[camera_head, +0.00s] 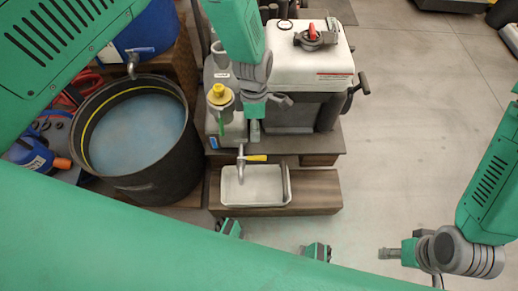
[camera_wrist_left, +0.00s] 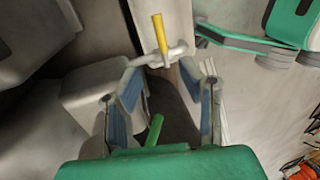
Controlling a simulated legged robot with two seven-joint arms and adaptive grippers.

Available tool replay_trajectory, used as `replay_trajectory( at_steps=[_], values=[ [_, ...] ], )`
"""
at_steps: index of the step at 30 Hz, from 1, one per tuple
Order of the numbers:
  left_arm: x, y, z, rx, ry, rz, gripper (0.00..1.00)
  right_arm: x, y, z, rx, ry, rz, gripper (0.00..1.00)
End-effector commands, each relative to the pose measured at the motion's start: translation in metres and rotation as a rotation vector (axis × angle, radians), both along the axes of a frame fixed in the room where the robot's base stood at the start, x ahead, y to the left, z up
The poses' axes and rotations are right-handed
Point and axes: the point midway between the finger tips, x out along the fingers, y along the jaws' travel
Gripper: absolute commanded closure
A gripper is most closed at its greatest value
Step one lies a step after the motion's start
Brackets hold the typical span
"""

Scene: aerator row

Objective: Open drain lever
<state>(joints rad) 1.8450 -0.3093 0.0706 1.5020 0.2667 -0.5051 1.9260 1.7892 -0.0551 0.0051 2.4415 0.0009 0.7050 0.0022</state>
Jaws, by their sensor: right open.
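The yellow lever (camera_head: 255,158) sits on a grey drain spout (camera_head: 241,168) above a pale tray. In the left wrist view the yellow lever (camera_wrist_left: 159,33) shows just beyond the fingertips. My left gripper (camera_head: 254,129) hangs close behind the spout. Its two blue-padded fingers (camera_wrist_left: 168,75) are spread apart. A green handle (camera_wrist_left: 155,131) shows between them, nearer the palm. Whether a finger touches the spout or lever cannot be told. My right gripper (camera_head: 390,253) is open and empty over the floor at the right.
The pale tray (camera_head: 231,194) stands on a wooden step (camera_head: 318,190). A black tub (camera_head: 158,187) of water is at the left. A white tank (camera_head: 300,66) with a red valve stands behind. The floor (camera_head: 420,140) at the right is clear.

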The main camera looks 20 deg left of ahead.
Motion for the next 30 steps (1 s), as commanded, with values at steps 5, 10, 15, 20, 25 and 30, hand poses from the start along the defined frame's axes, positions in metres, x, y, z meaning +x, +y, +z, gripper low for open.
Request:
replay_trajectory(
  at_steps=[5, 10, 15, 20, 25, 30],
  values=[
    [-0.008, -0.005, -0.043, 0.004, 0.002, -0.004, 0.66, 0.0, 0.0, -0.019, 0.0, 0.0, 0.0, 0.49],
    [-0.014, -0.007, -0.078, 0.003, 0.0, -0.005, 0.66, 0.0, 0.0, -0.033, 0.0, 0.0, -0.001, 0.49],
    [-0.019, -0.007, -0.101, 0.003, -0.001, -0.005, 0.66, 0.0, 0.0, -0.042, 0.0, -0.001, -0.001, 0.49],
    [-0.021, -0.007, -0.112, 0.002, -0.002, -0.005, 0.66, 0.0, 0.0, -0.046, 0.0, -0.001, -0.001, 0.49],
    [-0.021, -0.008, -0.113, 0.004, -0.002, -0.005, 0.66, 0.0, 0.0, -0.046, 0.0, -0.001, 0.0, 0.49],
    [-0.021, -0.008, -0.113, 0.004, -0.002, -0.005, 0.73, 0.0, 0.0, -0.045, 0.0, -0.001, 0.0, 0.49]
  ],
)
